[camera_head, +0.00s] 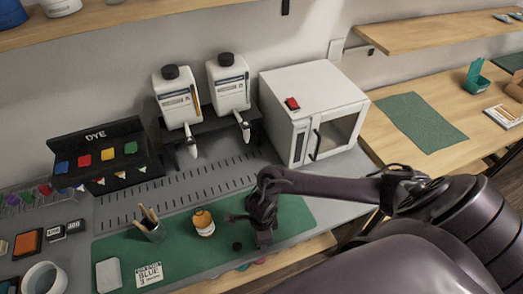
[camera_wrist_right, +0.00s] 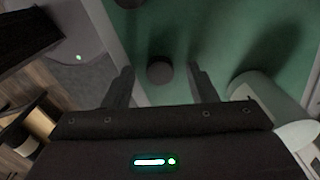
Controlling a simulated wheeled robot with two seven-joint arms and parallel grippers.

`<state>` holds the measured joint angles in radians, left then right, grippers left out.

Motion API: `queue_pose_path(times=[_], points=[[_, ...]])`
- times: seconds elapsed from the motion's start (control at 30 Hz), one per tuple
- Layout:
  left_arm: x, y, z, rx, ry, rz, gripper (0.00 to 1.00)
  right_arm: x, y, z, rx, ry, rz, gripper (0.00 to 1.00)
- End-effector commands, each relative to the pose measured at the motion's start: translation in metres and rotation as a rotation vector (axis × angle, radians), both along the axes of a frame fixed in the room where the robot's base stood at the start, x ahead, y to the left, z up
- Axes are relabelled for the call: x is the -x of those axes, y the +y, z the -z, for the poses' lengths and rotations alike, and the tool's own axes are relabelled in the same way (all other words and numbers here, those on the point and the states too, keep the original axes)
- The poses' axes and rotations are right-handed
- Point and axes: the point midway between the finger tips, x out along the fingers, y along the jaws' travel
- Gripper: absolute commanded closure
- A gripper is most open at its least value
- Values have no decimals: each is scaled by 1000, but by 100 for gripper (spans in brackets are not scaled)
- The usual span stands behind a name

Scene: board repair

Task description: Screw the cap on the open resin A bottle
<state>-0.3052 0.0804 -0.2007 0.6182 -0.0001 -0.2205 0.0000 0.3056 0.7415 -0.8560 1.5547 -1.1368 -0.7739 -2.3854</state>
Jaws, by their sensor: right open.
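A small orange bottle (camera_head: 204,222) with a pale label stands upright on the green mat (camera_head: 180,252). A small round black cap (camera_head: 237,246) lies on the mat to its right, nearer the front edge. My right gripper (camera_head: 247,230) is over the mat, close to the cap. In the right wrist view its fingers are open, with the cap (camera_wrist_right: 160,71) between and beyond the fingertips, not gripped. Two white bottles with black lids sit on the dark rack; the left one (camera_head: 177,98) is marked A. My left gripper is not in view.
A white oven-like box (camera_head: 311,110) stands behind the arm. A pen cup (camera_head: 151,229), a card marked BLUE (camera_head: 149,273) and a pale block (camera_head: 108,274) are on the mat's left part. A dye rack (camera_head: 105,155) stands at back left. A pale cylinder (camera_wrist_right: 275,105) shows right of the fingers.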

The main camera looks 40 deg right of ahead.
Motion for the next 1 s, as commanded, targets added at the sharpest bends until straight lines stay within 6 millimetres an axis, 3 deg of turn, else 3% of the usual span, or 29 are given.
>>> queue_pose_path(times=[0.27,0.63,1.0], points=[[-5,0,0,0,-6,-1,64,0,0,0,0,-1,0,48],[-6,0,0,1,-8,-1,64,0,0,0,0,-1,0,95],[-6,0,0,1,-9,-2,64,-1,0,-3,0,-2,0,96]])
